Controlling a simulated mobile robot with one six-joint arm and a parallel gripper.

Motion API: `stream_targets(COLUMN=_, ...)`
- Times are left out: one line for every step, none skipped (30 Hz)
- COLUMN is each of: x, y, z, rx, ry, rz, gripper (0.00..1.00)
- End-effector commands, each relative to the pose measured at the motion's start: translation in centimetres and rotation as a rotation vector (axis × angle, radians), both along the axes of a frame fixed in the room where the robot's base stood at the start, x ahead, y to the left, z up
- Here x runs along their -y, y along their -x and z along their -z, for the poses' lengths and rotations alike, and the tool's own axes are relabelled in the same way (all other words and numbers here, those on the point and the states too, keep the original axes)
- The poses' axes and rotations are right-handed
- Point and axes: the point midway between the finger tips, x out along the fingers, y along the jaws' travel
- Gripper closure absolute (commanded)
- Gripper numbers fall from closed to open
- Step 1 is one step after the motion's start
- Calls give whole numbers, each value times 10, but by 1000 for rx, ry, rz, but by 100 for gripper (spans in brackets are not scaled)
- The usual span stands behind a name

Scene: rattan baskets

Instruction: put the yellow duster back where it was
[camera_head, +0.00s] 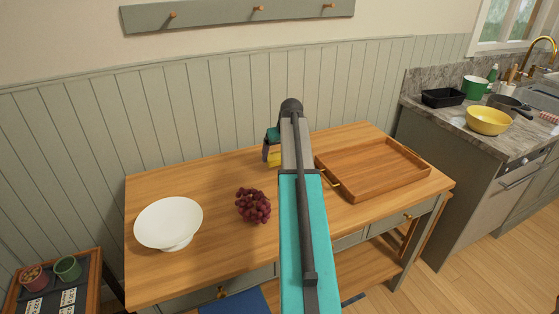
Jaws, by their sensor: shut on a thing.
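A small patch of yellow, the yellow duster (275,160), shows just left of my arm, over the back middle of the wooden table (190,275). My gripper (270,152) is shut on the duster. My arm hides most of the duster and part of the gripper. I cannot tell whether the duster touches the tabletop.
A wooden tray (385,186) lies on the table's right side, close to my arm. A bunch of dark red grapes (253,206) and a white bowl (168,222) stand to the left. The back left tabletop is clear. A counter with a yellow bowl (488,121) is at the right.

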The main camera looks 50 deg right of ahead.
Motion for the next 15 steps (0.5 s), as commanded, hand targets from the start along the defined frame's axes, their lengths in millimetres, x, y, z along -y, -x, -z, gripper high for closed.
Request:
stream_targets(x=3, y=-5, z=-1, rx=0, ry=0, rz=0, gripper=29)
stream_targets(x=2, y=-3, z=3, rx=-2, ry=-2, rz=0, gripper=29)
stream_targets(x=1, y=-2, z=8, rx=-2, ry=-2, rz=1, gripper=29)
stream_targets(x=1, y=-2, z=11, rx=-1, ry=-2, rz=1, gripper=29)
stream_targets(x=1, y=-2, z=14, rx=-1, ry=0, rz=0, gripper=29)
stream_targets(x=1, y=-2, z=18, rx=-1, ry=-2, rz=1, gripper=29)
stream_targets(x=1, y=-2, z=22, rx=-1, ry=-2, rz=1, gripper=29)
stream_targets(x=1, y=-2, z=25, rx=-1, ry=-2, rz=1, gripper=29)
stream_targets(x=1, y=-2, z=28, rx=-1, ry=-1, rz=1, gripper=29)
stream_targets(x=2, y=-2, z=29, rx=-1, ry=-1, rz=1, gripper=29)
stream_targets(x=2, y=-2, z=31, rx=0, ry=0, rz=1, gripper=29)
stream_targets(x=2, y=-2, z=33, rx=0, ry=0, rz=1, gripper=29)
stream_targets(x=2, y=-2, z=34, rx=0, ry=0, rz=1, gripper=29)
stream_targets(x=2, y=-2, z=35, rx=0, ry=0, rz=1, gripper=29)
stream_targets(x=2, y=-2, z=35, rx=0, ry=0, rz=1, gripper=29)
